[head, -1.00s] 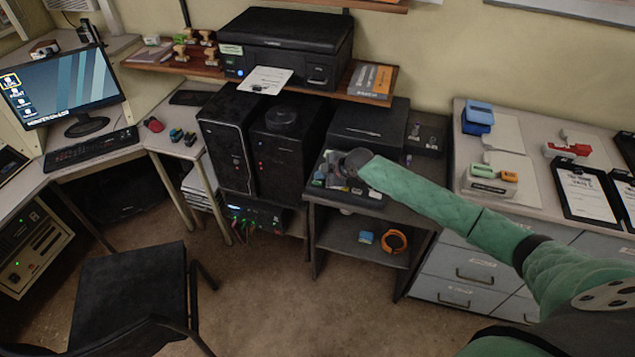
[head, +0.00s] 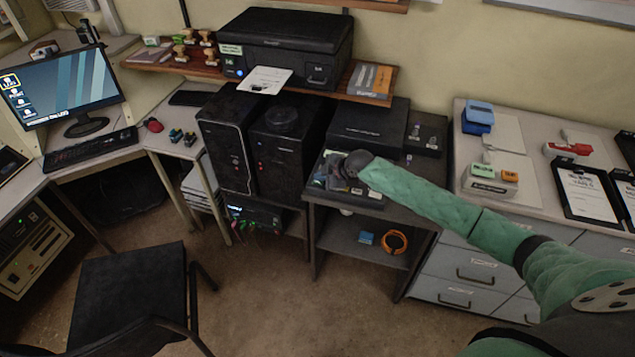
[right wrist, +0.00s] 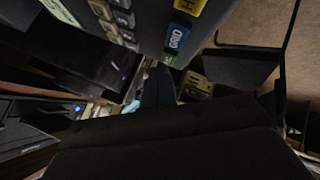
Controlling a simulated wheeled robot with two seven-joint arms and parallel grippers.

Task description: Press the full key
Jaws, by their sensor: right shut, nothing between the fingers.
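A dark keypad panel (head: 325,182) with small coloured keys lies on the small black stand, partly covered by my right wrist. In the right wrist view the panel (right wrist: 152,38) fills the top, with rows of grey keys (right wrist: 118,20), a blue key (right wrist: 176,38) and a yellow key (right wrist: 190,6). I cannot read which key is the full key. My right gripper (head: 354,165) is over the panel, its fingertips hidden in the head view. In the right wrist view the shut gripper (right wrist: 158,86) points towards the panel's edge near the blue key; I cannot tell whether it touches. My left gripper is out of view.
A black printer (head: 285,45) sits on the wooden shelf above. Black tower cases (head: 228,140) stand left of the stand. A grey drawer cabinet (head: 480,260) with clipboards and a stapler is on the right. A chair (head: 130,290) stands at front left.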

